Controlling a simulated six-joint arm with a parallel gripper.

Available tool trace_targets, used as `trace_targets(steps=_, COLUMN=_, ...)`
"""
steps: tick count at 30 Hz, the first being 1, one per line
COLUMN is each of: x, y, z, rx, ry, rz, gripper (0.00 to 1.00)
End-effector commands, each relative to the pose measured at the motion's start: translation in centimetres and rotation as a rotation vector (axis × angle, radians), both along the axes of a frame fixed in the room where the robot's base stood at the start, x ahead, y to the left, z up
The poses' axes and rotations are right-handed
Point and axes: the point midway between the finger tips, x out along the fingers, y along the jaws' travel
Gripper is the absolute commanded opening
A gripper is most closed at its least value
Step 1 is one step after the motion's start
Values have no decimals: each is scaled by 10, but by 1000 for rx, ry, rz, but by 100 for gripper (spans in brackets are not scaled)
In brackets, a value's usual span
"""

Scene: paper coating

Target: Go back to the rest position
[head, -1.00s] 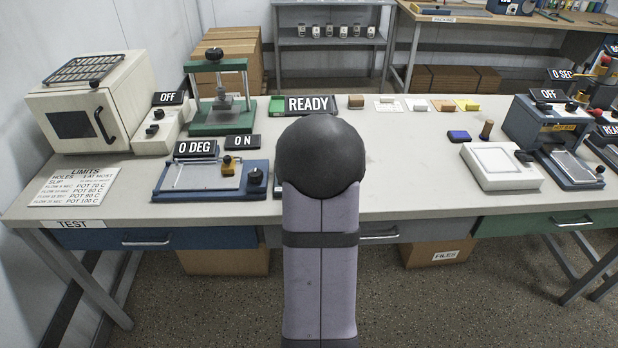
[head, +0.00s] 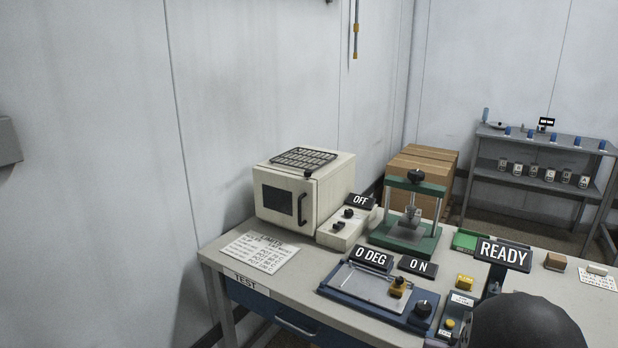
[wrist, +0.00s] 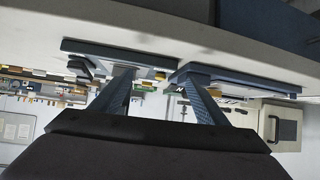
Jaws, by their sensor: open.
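My gripper (wrist: 160,82) shows in the wrist view, its two blue-grey fingers spread apart with nothing held between them. The wrist view looks upside down, with a pale bench surface (wrist: 150,42) across its upper part. In the head view my gripper is out of sight; only a dark rounded part of my arm shows at the lower right. The test bench (head: 222,250) stands below and right of centre there.
On the bench are a cream oven (head: 330,190), a green press (head: 404,238), a blue plate device (head: 335,295) and a READY sign (head: 503,254). Cardboard boxes (head: 420,168) and a grey shelf (head: 500,188) stand behind. The left side shows bare wall.

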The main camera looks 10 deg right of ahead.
Motion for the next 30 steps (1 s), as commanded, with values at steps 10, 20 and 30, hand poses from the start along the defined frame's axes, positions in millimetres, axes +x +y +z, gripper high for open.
trace_targets(steps=10, x=-25, y=184, z=-5, rx=232, ry=444, rz=341, gripper=68)
trace_targets(steps=20, x=-120, y=285, z=14, rx=319, ry=843, rz=565, gripper=68)
trace_targets(steps=30, x=-151, y=301, z=21, rx=331, ry=955, rz=612, gripper=68)
